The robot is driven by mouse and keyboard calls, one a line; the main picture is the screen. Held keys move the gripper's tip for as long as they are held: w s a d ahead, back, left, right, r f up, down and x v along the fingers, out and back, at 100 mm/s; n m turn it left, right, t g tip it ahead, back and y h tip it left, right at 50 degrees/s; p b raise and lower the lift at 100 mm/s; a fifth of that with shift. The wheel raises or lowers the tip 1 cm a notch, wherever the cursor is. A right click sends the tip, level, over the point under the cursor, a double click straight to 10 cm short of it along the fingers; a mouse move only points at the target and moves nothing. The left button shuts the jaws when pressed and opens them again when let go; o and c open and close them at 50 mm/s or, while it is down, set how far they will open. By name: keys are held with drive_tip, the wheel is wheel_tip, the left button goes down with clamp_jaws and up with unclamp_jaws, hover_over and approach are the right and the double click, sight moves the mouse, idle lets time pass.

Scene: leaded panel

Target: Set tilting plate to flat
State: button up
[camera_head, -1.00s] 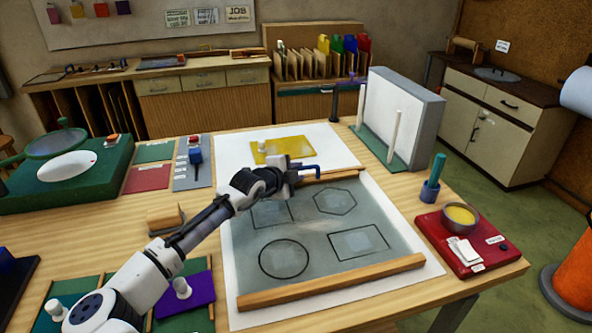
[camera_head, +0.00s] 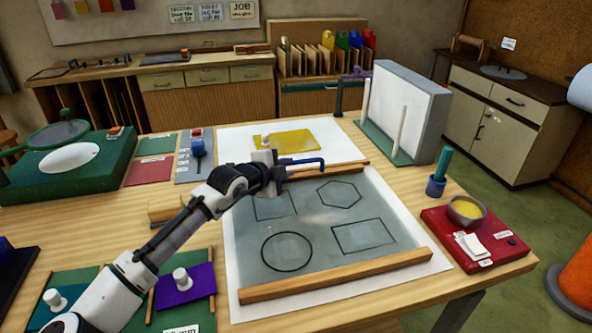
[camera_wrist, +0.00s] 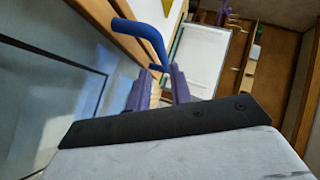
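A grey glass-like plate (camera_head: 318,218) with several black outlined shapes lies on a white sheet in the head view, between front and back wooden strips. I take it for the tilting plate; it looks about level, but a small tilt cannot be told. A blue bent handle (camera_head: 306,162) is by its back strip. The handle (camera_wrist: 145,35) also shows in the wrist view, ahead of the purple fingers. My gripper (camera_head: 273,168) is at the handle's left end, over the plate's back edge. In the wrist view my gripper (camera_wrist: 160,88) has its fingers apart, with no grasp visible.
A light panel (camera_head: 400,105) on a green base stands behind right. A yellow sheet (camera_head: 285,143) lies behind the plate. A red box with a bowl (camera_head: 467,210) and a blue cup (camera_head: 436,186) are at right. Purple and teal pieces lie at front left.

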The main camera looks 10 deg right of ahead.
drive_tip(key=b+v, duration=0.1)
drive_tip(key=v, duration=0.6)
drive_tip(key=shift+s+a, duration=0.1)
